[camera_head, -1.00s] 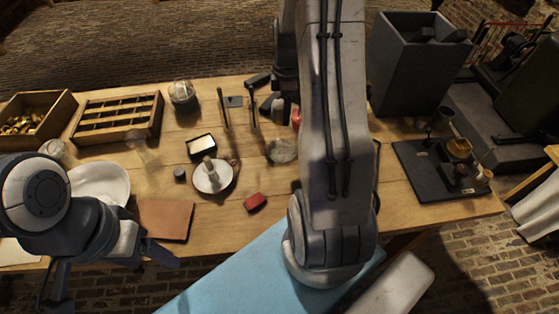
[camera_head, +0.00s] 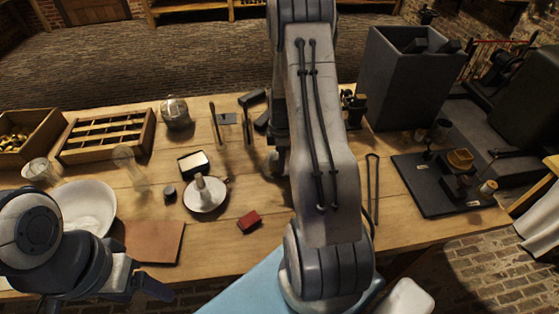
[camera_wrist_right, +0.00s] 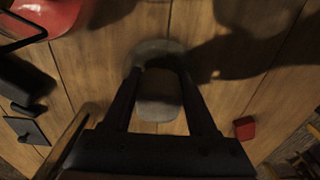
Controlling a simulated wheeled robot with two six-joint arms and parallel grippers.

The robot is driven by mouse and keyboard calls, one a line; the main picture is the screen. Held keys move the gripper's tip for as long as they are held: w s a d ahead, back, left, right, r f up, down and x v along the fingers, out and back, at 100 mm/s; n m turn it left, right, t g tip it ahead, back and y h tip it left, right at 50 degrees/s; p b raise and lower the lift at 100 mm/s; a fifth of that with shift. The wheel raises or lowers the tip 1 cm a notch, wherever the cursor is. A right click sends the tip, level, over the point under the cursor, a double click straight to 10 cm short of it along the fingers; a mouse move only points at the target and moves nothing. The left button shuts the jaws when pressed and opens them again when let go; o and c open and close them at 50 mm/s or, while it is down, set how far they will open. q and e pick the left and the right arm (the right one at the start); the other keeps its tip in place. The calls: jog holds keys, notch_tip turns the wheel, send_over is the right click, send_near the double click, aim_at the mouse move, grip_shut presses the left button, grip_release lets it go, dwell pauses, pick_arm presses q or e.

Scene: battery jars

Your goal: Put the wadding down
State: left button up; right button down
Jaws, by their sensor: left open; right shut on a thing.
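The wadding (camera_wrist_right: 158,98) is a pale grey, rounded pad in the right wrist view. My right gripper (camera_wrist_right: 158,72) is shut on it, with one dark finger along each side. Planks of the wooden table show below and around it; whether the pad touches the wood I cannot tell. In the head view my right arm hides most of the right gripper and the wadding. My left gripper (camera_head: 150,288) is open and empty at the table's front left edge, by the brown leather sheet (camera_head: 152,241).
A red block (camera_head: 249,221) lies right of the white candle dish (camera_head: 205,196); it also shows in the right wrist view (camera_wrist_right: 245,128). A red vessel (camera_wrist_right: 48,15) and dark items are at that view's left. A black board (camera_head: 440,190) with apparatus is at the right.

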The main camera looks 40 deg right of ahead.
jog(key=shift+f, duration=0.3)
jog(key=shift+f, duration=0.2)
jog(key=shift+c, duration=2.3)
grip_release()
jog(key=shift+r, duration=0.1)
notch_tip(320, 180, up, 12)
jog(key=shift+d+r+b, duration=0.1)
jog(key=shift+r+b, duration=0.05)
jog(key=shift+b, duration=0.25)
